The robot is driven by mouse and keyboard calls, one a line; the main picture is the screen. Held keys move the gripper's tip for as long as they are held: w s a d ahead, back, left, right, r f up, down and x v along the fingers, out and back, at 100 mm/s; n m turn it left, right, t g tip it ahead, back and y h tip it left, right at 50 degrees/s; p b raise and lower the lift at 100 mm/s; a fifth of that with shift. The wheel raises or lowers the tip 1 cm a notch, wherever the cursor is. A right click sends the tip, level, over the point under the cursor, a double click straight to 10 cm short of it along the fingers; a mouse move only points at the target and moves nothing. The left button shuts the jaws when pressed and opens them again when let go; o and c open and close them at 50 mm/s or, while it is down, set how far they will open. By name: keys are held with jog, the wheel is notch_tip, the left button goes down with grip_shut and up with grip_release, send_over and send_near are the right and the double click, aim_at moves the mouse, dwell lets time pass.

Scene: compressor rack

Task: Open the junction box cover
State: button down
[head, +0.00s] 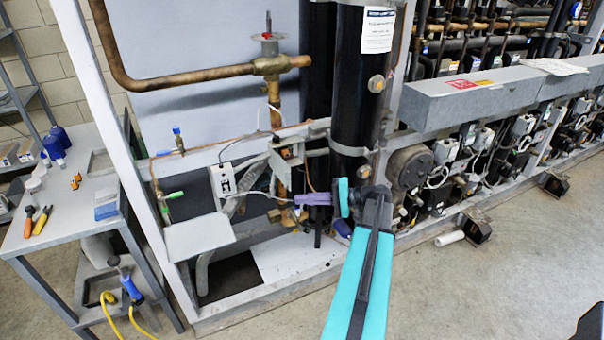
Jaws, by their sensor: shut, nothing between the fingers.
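My gripper (300,199) has purple fingers pointing left. It is shut and empty, in front of the copper pipework at the foot of the black cylinder. A white box with dark marks on its face (223,181) is on the frame, left of my gripper and apart from it. A flat light grey panel or box (199,238) sits lower left of that, also apart from the fingers. A small grey box (287,160) is just above the fingers. I cannot tell for certain which of these is the junction box, or how its cover stands.
Copper pipes with a valve (270,66) and black cylinders (358,95) stand behind my gripper. A long grey duct (470,92) runs to the right. A grey bench (75,205) with tools stands at left. The floor (500,270) at right is mostly clear.

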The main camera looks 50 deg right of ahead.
aim_at(289, 171)
jog(key=s+d+r+t, duration=0.2)
jog(key=s+d+r, duration=0.3)
jog(key=d+r, duration=0.2)
jog(key=shift+s+d+r+t+h, duration=0.2)
jog(key=shift+s+r+t+h, duration=0.1)
jog(key=shift+h, duration=0.1)
jog(key=shift+w, duration=0.15)
jog(key=shift+p+x, duration=2)
jog(key=shift+x, duration=2.95)
jog(key=shift+a+f, duration=0.1)
